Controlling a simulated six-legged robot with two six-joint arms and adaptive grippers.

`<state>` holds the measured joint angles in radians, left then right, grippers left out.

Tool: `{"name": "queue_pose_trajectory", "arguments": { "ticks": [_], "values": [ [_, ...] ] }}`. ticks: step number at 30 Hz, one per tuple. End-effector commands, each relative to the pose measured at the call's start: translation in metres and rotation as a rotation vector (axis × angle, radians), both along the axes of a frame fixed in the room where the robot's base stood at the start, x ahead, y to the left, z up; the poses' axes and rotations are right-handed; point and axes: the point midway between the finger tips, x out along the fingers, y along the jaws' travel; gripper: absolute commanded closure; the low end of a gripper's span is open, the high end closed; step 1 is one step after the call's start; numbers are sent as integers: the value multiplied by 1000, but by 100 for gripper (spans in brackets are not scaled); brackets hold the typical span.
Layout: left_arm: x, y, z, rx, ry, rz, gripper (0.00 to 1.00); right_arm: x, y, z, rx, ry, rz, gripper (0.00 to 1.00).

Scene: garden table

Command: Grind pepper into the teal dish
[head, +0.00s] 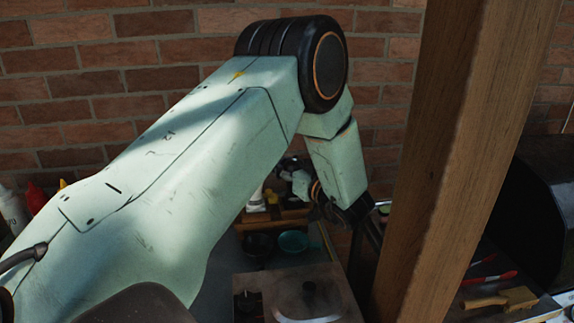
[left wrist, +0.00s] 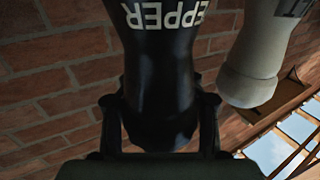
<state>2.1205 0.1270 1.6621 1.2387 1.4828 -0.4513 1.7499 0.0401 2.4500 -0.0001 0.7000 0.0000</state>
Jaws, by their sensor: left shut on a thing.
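The teal dish (head: 293,241) sits on the table beyond my left forearm in the head view, with nothing seen over it. My left gripper (left wrist: 160,112) is shut on a black pepper mill (left wrist: 160,75), one finger on each side. Its white lettering reads upside down in the left wrist view. In the head view the left gripper (head: 350,212) is a dark shape at the end of the arm, to the right of the dish and beside the wooden post. The mill cannot be made out there. My right gripper is not in view.
A pale grey mill (left wrist: 250,80) is beside the pepper mill in the left wrist view. A black bowl (head: 258,246) is left of the dish. A thick wooden post (head: 455,150) stands right of my arm. Bottles (head: 35,198) stand far left.

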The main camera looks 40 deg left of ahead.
Motion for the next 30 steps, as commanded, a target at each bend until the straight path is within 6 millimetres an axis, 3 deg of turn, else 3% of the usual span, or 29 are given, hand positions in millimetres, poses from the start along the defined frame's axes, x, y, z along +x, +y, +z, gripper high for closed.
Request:
{"name": "queue_pose_trajectory", "arguments": {
  "ticks": [15, 30],
  "values": [
    [-11, 0, -1, 1, -5, 319, 97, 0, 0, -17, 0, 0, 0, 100],
    [-15, 0, 0, -2, 0, 409, 98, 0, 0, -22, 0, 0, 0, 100]
  ]
}}
